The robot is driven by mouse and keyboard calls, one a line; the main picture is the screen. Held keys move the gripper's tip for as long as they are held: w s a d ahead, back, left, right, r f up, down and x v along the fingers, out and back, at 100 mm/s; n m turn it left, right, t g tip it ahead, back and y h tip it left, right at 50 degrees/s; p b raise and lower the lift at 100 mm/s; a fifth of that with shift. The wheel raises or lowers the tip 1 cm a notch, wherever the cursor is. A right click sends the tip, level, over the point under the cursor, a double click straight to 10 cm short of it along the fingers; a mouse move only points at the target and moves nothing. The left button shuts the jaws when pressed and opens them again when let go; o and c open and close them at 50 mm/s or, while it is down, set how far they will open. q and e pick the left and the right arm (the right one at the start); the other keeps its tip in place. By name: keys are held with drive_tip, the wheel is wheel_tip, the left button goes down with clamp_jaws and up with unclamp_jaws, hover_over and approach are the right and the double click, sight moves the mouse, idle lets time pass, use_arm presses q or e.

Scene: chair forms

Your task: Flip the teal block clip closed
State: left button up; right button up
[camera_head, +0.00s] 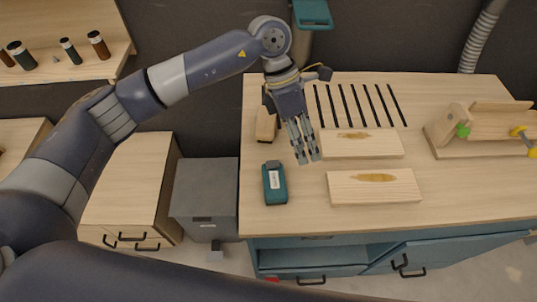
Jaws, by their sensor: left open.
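A teal block (275,184) with a pale label and a dark top end lies on the wooden bench top (300,216) near its left edge. I cannot make out its clip or tell how the clip stands. My left gripper (306,158) hangs over the bench with its fingers pointing down, open and empty. It is apart from the teal block, up and to the right of it in the picture. My right gripper is out of view.
Two pale wooden boards (360,143) (375,187) with brown stains lie right of my left gripper. A wooden fixture (485,128) with green and yellow parts stands at the right. A wooden-handled brush or block (266,125) lies behind the teal block. Bench front is clear.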

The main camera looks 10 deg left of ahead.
sight(269, 164)
use_arm(q)
drive_tip(key=w+a+y, duration=0.3)
drive_tip(key=a+y, duration=0.1)
drive_tip(key=a, duration=0.5)
drive_tip(key=shift+t, duration=0.4)
drive_tip(key=f+p, duration=0.1)
drive_tip(key=f, duration=0.2)
drive_tip(key=s+f+p, duration=0.1)
drive_tip(key=f, duration=0.1)
drive_tip(key=f+p, duration=0.1)
drive_tip(key=f, duration=0.2)
drive_tip(key=shift+s+d+f+p, duration=0.2)
drive_tip(key=shift+d+f+p, duration=0.1)
drive_tip(key=shift+f, duration=0.5)
drive_tip(key=shift+c, duration=0.3)
clamp_jaws()
